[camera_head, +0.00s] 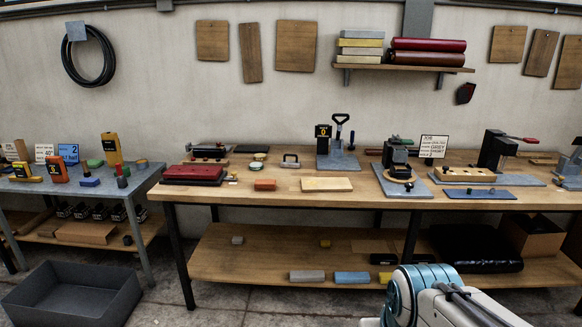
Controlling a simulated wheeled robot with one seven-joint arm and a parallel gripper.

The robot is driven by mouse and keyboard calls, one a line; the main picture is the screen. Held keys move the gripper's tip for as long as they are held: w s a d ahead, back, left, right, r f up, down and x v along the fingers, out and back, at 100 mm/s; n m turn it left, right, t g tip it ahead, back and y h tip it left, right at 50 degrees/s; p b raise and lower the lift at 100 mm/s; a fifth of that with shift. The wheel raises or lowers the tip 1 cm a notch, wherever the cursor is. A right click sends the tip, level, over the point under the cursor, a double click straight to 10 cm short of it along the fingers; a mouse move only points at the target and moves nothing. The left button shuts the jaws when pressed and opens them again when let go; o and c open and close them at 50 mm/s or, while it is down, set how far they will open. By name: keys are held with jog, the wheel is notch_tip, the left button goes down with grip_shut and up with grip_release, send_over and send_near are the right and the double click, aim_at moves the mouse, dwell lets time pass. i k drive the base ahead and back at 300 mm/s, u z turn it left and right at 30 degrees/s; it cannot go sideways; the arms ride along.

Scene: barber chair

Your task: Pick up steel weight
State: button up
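A small grey metal block with an arched handle (290,161) stands on the wooden workbench (383,203), left of its middle. It looks like the steel weight, though it is small in view and carries no label that I can read. It stands upright and nothing touches it. Part of my arm, with a white link and a teal joint, shows at the bottom right, well in front of the bench and far from the weight. My gripper's fingertips do not show.
An orange block (265,185) and a pale wooden board (326,184) lie in front of the weight. A grey press stand (338,160) is to its right, a dark red stack (193,174) to its left. A grey bin (75,298) sits on the floor.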

aim_at(296, 164)
jog(key=u, duration=0.15)
jog(key=i, duration=2.95)
jog(key=u, duration=0.1)
